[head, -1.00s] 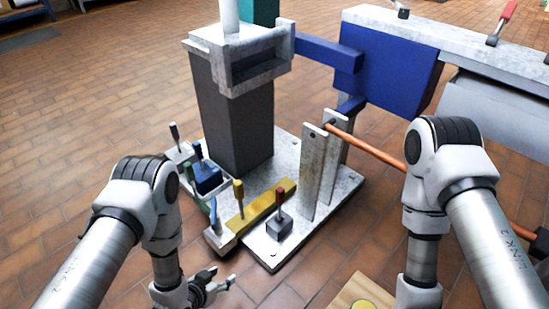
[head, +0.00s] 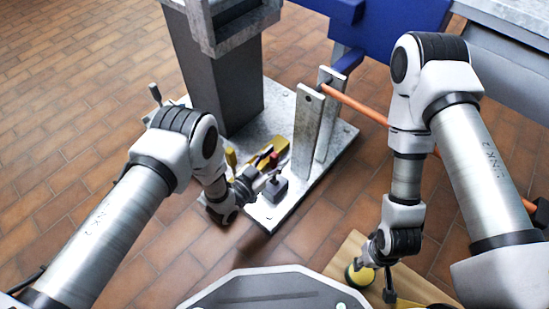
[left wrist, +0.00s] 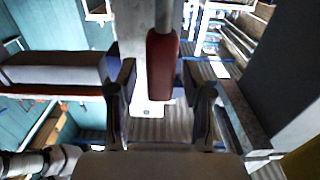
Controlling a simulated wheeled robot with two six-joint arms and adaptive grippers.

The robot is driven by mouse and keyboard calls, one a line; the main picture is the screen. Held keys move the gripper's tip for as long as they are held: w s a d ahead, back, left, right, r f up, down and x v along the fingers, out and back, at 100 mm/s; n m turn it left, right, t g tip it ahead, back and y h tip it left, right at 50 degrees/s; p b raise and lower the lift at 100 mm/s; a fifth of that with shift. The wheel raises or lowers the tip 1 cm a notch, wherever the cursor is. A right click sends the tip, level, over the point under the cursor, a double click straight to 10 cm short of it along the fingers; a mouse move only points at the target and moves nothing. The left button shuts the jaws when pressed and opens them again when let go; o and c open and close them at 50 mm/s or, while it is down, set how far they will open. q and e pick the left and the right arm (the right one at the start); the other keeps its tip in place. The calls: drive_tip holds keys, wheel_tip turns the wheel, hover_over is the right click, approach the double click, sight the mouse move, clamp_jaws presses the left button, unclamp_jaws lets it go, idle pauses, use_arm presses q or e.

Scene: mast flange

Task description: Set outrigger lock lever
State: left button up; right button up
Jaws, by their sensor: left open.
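A lever with a red grip (head: 273,158) rises from a small dark grey block (head: 274,190) at the front of the galvanised base plate (head: 318,166). My left gripper (head: 262,182) is right beside this lever in the head view. In the left wrist view the red grip (left wrist: 163,62) stands between the two open fingers of my left gripper (left wrist: 162,88), with space visible on both sides. I cannot tell whether a finger touches it. My right gripper (head: 380,268) is low over a wooden board, near a yellow-green round thing; its jaws are unclear.
Two upright metal plates (head: 306,130) carry an orange bar (head: 352,104) to the right of the red lever. A grey column (head: 222,85) rises behind. The wooden board (head: 345,255) lies at front right.

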use_arm(q)
clamp_jaws()
drive_tip(key=shift+s+a, duration=0.15)
drive_tip(key=shift+s+a+f+t+h+b, duration=0.25)
drive_tip(key=shift+s+a+t+h+b, duration=0.25)
drive_tip(key=shift+s+a+t+h, duration=0.2)
drive_tip(key=shift+s+a+f+t+h+b, duration=0.25)
drive_tip(key=shift+s+a+t+h+b, duration=0.2)
drive_tip(key=shift+s+a+t+h, duration=0.2)
use_arm(e)
drive_tip(key=shift+f, duration=0.9)
use_arm(q)
drive_tip(key=shift+s+a+f+t+h+p, duration=0.4)
drive_tip(key=shift+s+a+t+h+p, duration=0.2)
drive_tip(key=shift+p, duration=0.8)
drive_tip(key=shift+s+a+f+t+h+p, duration=0.45)
drive_tip(key=shift+s+a+p, duration=0.25)
drive_tip(key=shift+p, duration=0.7)
use_arm(e)
drive_tip(key=shift+s+r, duration=0.1)
drive_tip(key=shift+r, duration=2.65)
